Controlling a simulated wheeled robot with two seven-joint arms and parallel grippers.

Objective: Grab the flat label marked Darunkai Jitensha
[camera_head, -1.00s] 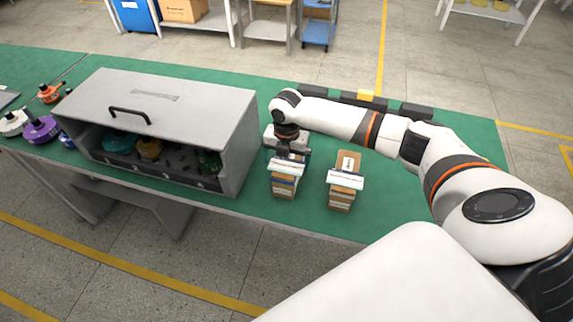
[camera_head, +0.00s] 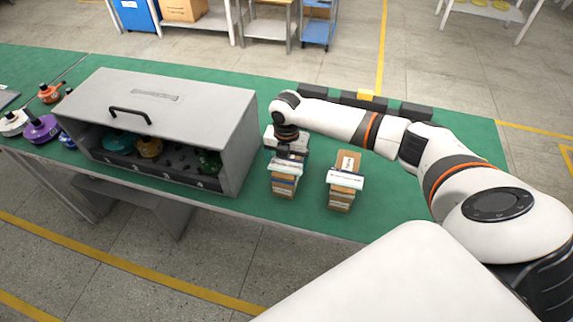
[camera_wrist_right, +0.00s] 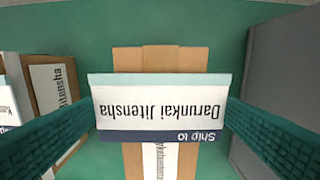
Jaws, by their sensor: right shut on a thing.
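The flat label marked Darunkai Jitensha (camera_wrist_right: 160,105) is a white card with a grey-blue edge and a dark "Ship to" band. It reads upside down in the right wrist view. My right gripper (camera_wrist_right: 160,118) has one green ribbed finger at each side of the label, shut on its side edges. Brown boxes show under the label. In the head view my right gripper (camera_head: 288,154) points down over the left stack (camera_head: 285,184), and the fingers partly hide the label there. My left gripper is in neither view.
A second stack of boxes and labels (camera_head: 343,190) stands to the right, and it shows at the left edge of the wrist view (camera_wrist_right: 50,88). A grey metal cabinet (camera_head: 230,130) stands close on the left. Black bins (camera_head: 362,101) line the back. Green table is clear at the right.

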